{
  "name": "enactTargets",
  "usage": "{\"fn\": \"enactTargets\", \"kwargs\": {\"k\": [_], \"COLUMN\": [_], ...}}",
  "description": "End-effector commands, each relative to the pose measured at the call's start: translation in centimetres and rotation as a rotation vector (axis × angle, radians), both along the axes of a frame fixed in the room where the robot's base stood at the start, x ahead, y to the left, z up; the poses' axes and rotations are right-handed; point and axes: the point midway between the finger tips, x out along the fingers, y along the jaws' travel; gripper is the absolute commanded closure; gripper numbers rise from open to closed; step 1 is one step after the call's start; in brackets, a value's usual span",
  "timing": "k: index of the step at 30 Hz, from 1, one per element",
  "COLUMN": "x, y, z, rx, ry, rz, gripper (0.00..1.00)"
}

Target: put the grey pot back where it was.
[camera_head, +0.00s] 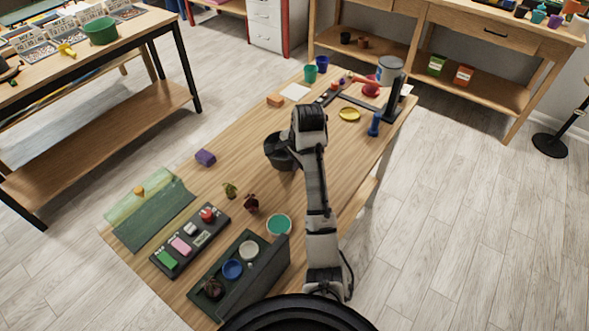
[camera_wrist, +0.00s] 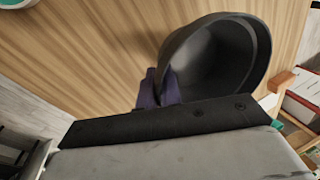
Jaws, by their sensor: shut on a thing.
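The grey pot (camera_head: 277,154) is dark, round and looks empty. In the head view it is over the middle of the wooden table, just left of my arm's end. In the wrist view the grey pot (camera_wrist: 232,62) fills the top centre, with its open mouth showing. My gripper (camera_wrist: 161,87) is shut on the pot's wall at the rim, with its dark purple fingers against it. In the head view my wrist hides the fingers. I cannot tell whether the pot's base touches the table.
A yellow dish (camera_head: 349,114) is farther back. Table left of the pot is clear.

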Motion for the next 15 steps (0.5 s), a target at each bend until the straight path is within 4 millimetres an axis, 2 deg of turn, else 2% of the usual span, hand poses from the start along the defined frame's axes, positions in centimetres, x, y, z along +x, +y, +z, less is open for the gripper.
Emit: {"fn": "enactTargets", "kwargs": {"k": [3,6,15], "x": [-0.1,0.0,0.0], "y": [-0.1,0.0,0.0], "z": [-1.8,-2.7,-2.9], "rx": [0.001,0.001,0.001], "ry": [0.004,0.001,0.000], "rz": [-0.001,-0.001,0.000], "gripper": [1.00,1.00,1.00]}}
